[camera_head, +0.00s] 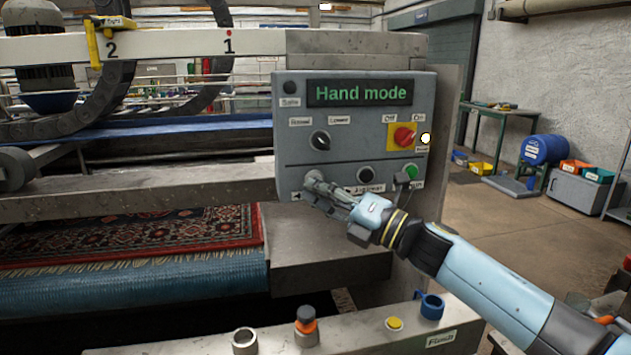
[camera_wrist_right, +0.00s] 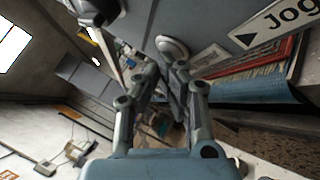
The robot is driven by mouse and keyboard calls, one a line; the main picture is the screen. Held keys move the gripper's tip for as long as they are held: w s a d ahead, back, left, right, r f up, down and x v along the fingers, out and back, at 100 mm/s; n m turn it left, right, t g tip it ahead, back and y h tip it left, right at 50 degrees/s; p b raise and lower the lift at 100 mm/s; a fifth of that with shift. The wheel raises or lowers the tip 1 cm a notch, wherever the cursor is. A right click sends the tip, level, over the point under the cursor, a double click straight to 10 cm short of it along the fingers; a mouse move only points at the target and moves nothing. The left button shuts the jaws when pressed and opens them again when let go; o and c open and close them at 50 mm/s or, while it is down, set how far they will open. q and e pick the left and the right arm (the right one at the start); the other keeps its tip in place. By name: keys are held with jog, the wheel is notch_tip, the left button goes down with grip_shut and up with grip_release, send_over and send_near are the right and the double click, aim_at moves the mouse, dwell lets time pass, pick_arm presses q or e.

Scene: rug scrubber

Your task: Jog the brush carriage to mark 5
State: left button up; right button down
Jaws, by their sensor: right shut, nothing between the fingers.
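The control panel (camera_head: 372,125) has a green display (camera_head: 359,93) reading "Hand mode". The brush carriage's yellow pointer (camera_head: 93,45) stands by mark 2 (camera_head: 111,49) on the white beam; mark 1 (camera_head: 229,42) is to its right. My right gripper (camera_head: 314,187) is shut and empty at a pale button (camera_head: 312,176) at the panel's lower left, by a left-arrow label. The button also shows just beyond the fingertips in the right wrist view (camera_wrist_right: 171,46); I cannot tell whether they touch. The "Jog" label (camera_wrist_right: 283,25) is partly cut off there. My left gripper is out of view.
The panel also carries a dark selector knob (camera_head: 320,140), a red switch on yellow (camera_head: 404,136) and a green button (camera_head: 411,172). A patterned rug (camera_head: 140,237) lies under the frame. A ledge (camera_head: 180,347) with small parts crosses the front.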

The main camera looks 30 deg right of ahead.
dwell(0.4)
jog(key=shift+s+a, duration=0.2)
jog(key=shift+s, duration=0.6)
jog(key=s, duration=0.2)
jog(key=s+a+p, duration=0.1)
jog(key=s, duration=0.1)
jog(key=shift+s+a, duration=0.15)
jog(key=shift+s, duration=0.25)
jog(key=shift+f, duration=0.1)
dwell(0.7)
